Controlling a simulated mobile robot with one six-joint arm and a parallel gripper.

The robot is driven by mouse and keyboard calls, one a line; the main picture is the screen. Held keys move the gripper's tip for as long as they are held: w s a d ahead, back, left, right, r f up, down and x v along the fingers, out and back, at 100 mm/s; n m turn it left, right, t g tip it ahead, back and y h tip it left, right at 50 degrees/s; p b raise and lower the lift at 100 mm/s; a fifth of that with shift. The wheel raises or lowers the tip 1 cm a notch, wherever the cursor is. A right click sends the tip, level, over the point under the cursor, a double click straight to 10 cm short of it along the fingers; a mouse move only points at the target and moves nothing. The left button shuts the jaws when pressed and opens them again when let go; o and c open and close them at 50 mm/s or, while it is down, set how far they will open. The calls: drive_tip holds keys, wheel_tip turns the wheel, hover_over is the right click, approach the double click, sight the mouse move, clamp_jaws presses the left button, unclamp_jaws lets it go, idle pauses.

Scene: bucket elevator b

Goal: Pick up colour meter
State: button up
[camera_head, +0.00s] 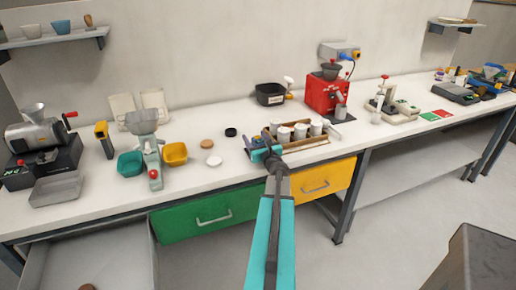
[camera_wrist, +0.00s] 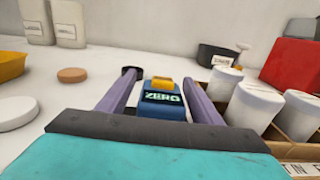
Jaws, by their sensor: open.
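A small blue device with a yellow top and a display reading "ZERO" (camera_wrist: 162,100), which looks like the colour meter, stands on the bench in the wrist view. My gripper (camera_wrist: 161,80) is open, with one purple finger on each side of the device. I cannot tell whether either finger touches it. In the head view, my gripper (camera_head: 264,143) is low over the bench at the left end of a cardboard tray, and it mostly hides the device.
The cardboard tray (camera_wrist: 299,154) with several white lidded cups is close to the right finger. A tan disc (camera_wrist: 72,75) and white disc (camera_wrist: 15,113) lie left. A black bin (camera_head: 270,94) and red grinder (camera_head: 321,92) stand behind.

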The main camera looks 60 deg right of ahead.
drive_tip(key=c, duration=1.4)
drive_tip(key=shift+r, duration=0.1)
drive_tip(key=shift+c, duration=0.2)
drive_tip(key=shift+r, duration=1.05)
drive_tip(key=shift+s+a+r+b, duration=0.25)
drive_tip(key=shift+s+r+b, duration=0.2)
drive_tip(key=shift+r, duration=0.2)
drive_tip(key=r+v, duration=0.1)
drive_tip(key=v, duration=0.9)
drive_tip(key=shift+s+d+r, duration=0.15)
drive_tip(key=shift+d, duration=0.1)
drive_tip(key=shift+s+p, duration=0.1)
drive_tip(key=shift+p, duration=0.35)
